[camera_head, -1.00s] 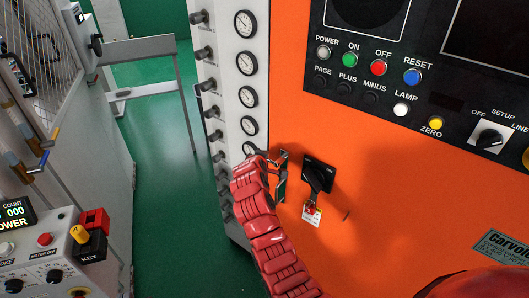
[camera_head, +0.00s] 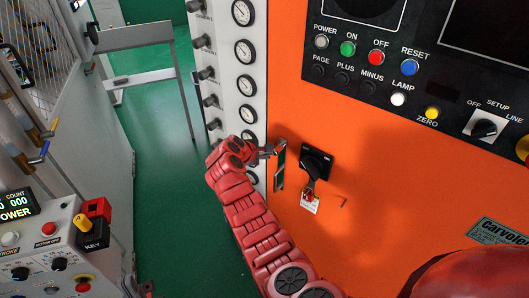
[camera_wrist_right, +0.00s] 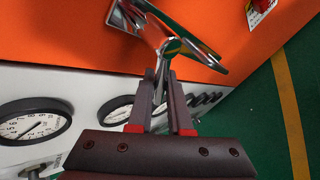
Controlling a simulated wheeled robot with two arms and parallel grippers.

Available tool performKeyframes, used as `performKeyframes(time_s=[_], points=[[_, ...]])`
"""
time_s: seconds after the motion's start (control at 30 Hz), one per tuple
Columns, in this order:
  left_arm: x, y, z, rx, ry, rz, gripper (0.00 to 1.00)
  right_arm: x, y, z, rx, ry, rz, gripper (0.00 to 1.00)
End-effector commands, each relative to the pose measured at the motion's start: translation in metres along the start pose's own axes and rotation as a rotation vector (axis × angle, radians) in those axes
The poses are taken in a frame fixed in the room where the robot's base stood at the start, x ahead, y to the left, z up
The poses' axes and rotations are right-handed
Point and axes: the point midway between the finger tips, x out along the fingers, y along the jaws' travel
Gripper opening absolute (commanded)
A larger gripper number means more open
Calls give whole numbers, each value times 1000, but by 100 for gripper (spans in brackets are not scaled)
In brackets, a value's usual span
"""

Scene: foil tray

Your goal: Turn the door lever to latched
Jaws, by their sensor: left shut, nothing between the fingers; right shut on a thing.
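The door lever (camera_wrist_right: 172,46) is a shiny metal handle on a reflective plate at the left edge of the orange cabinet door. In the head view the plate (camera_head: 279,170) shows just right of my right gripper (camera_head: 269,151). In the right wrist view my right gripper (camera_wrist_right: 160,85) has its fingers together around the lever's end. The fingers hide part of the lever, and its exact angle is hard to read. My left gripper is not in view.
A black rotary switch (camera_head: 316,165) with a red lock and tag is right of the lever. A white panel of gauges (camera_head: 227,60) stands close on the left. A control box (camera_head: 50,250) is at lower left. Green floor (camera_head: 170,200) is open between.

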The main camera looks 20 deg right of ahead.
Motion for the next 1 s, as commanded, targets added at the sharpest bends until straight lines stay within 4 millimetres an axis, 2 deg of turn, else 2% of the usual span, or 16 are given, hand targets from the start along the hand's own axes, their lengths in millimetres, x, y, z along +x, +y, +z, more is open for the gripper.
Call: performKeyframes(time_s=[0.43, 0.47, 0.6, 1.0], points=[[0, 0, 0, 0, 0, 0, 0, 1, -1, 0, -8, -5, -3, 0], [0, 0, 0, 0, 0, 0, 0, 1, -1, 0, -8, -5, -3, 23], [0, 0, 0, 0, 0, 0, 0, 1, -1, 0, -7, -5, -3, 47], [-1, 0, 0, 0, 0, 0, 0, -4, 0, -1, -6, -4, 0, 47]])
